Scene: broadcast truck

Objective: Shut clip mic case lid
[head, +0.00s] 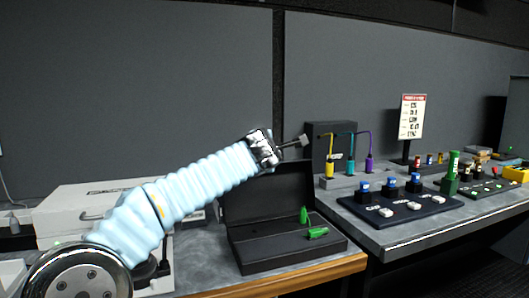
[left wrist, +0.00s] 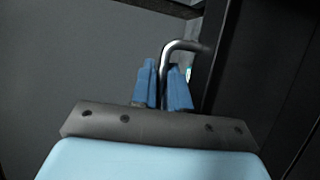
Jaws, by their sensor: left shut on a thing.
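The dark clip mic case (head: 290,262) sits on the left table with its lid (head: 265,192) standing open. Two green clip mics (head: 317,233) show inside it. My left arm reaches over the case from the left, and its gripper (head: 290,144) is near the lid's top edge. In the left wrist view the blue fingers (left wrist: 164,85) are shut on a bent, shiny metal bar (left wrist: 181,45), which runs to a dark panel at the right. I cannot tell for sure that this panel is the lid. My right gripper is not in view.
A light grey case (head: 110,203) stands behind my arm at the left. The right table carries a dark board (head: 395,203) with blue-topped pieces, a stand with coloured cables (head: 345,180), and a sign (head: 411,117). A gap separates the two tables.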

